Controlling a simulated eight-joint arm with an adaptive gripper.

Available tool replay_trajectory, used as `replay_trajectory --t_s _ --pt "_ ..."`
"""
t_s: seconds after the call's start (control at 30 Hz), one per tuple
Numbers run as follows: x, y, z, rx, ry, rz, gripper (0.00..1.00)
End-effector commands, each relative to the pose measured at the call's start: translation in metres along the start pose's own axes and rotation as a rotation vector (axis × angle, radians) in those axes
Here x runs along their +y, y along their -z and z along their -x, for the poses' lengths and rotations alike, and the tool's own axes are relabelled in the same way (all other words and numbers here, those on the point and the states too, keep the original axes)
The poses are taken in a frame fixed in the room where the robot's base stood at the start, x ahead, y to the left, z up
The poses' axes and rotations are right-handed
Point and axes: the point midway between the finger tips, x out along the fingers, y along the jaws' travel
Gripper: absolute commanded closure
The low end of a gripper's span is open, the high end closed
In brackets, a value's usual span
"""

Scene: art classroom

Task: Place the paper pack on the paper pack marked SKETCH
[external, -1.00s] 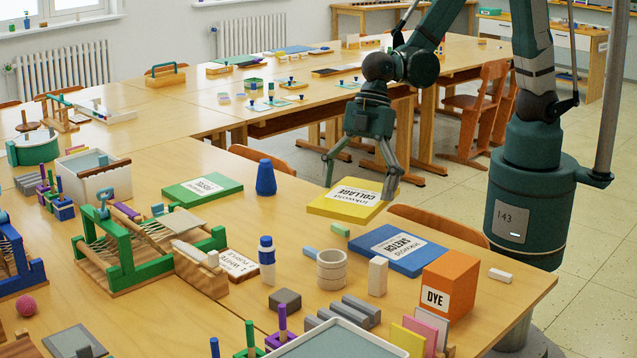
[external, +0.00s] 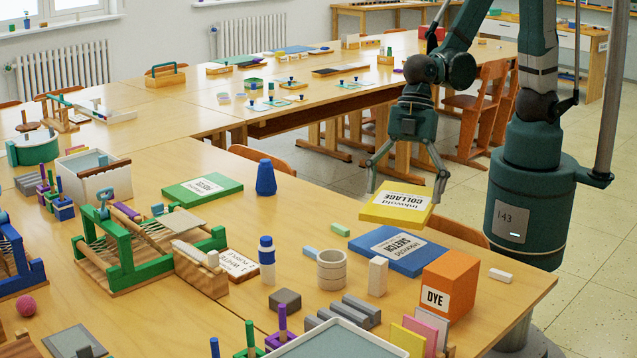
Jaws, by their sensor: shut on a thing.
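My gripper (external: 405,194) is shut on the yellow paper pack marked COLLAGE (external: 385,211), with one finger at each side of it. The yellow pack is held above the table, a little tilted in the picture. The blue paper pack marked SKETCH (external: 415,262) lies flat near the table's right edge. In the picture, the yellow pack is just above and behind the blue one, with a gap between them. The blue pack's top shows uncovered.
An orange DYE box (external: 450,287) stands by the blue pack's front right. A cream block (external: 377,276) and a ringed beige cup (external: 331,270) stand to its front left.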

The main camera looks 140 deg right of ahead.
Motion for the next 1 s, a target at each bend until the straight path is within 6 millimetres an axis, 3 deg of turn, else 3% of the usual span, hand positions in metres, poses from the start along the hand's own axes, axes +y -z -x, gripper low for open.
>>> replay_trajectory --t_s 0.6,1.0 --pt "0.001 -0.020 -0.049 0.000 0.000 0.000 0.39" --pt "0.000 -0.022 -0.053 0.000 0.000 0.000 0.39"
